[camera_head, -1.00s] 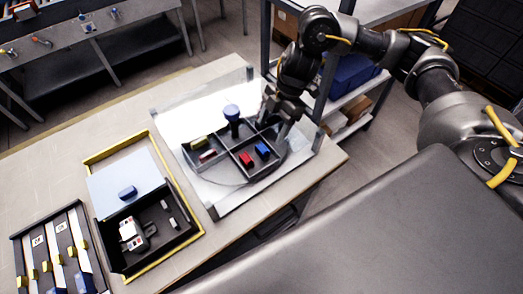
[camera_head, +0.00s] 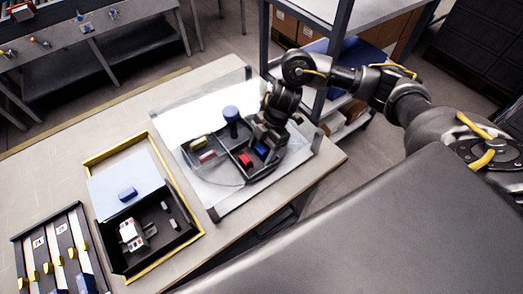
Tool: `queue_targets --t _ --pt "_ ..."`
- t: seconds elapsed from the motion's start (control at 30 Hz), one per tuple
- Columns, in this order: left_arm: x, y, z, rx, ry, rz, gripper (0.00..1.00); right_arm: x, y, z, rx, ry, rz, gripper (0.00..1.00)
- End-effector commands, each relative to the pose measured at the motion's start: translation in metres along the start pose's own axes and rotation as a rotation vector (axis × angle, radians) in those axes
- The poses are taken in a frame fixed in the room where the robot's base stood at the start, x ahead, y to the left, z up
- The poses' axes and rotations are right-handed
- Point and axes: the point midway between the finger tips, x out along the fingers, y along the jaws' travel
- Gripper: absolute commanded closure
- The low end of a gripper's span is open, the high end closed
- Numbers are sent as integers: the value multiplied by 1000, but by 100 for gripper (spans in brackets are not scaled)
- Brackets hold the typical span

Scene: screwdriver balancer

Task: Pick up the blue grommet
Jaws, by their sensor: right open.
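The blue grommet (camera_head: 261,152) appears as a small blue block in the right-hand compartment of a dark divided tray (camera_head: 236,176). A red block (camera_head: 245,160) lies just left of it. My right gripper (camera_head: 267,138) is open and points down over the back right of the tray, close behind and above the blue grommet. The grommet is partly covered by the gripper, and I cannot tell whether they touch. My left gripper is not in view.
A post with a blue knob (camera_head: 231,113) rises from the tray. Yellow-green (camera_head: 197,143) and red-and-white pieces lie in its left compartments. A black box (camera_head: 155,238) with a light blue panel (camera_head: 126,182) stands left. A shelf (camera_head: 350,90) stands behind my right arm.

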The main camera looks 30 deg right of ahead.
Motion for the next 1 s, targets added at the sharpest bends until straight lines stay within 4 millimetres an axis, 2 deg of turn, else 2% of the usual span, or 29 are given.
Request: queue_targets --t 0.13,0.5,0.53,0.83,1.0 --pt "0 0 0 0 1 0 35 0 0 0 0 0 0 37" --pt "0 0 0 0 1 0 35 0 0 0 0 0 0 86" --pt "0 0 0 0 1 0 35 -1 0 0 0 0 0 88" --pt "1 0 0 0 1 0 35 -3 0 -1 -1 0 1 88" --pt "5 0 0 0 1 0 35 -15 1 -6 -3 0 3 88"
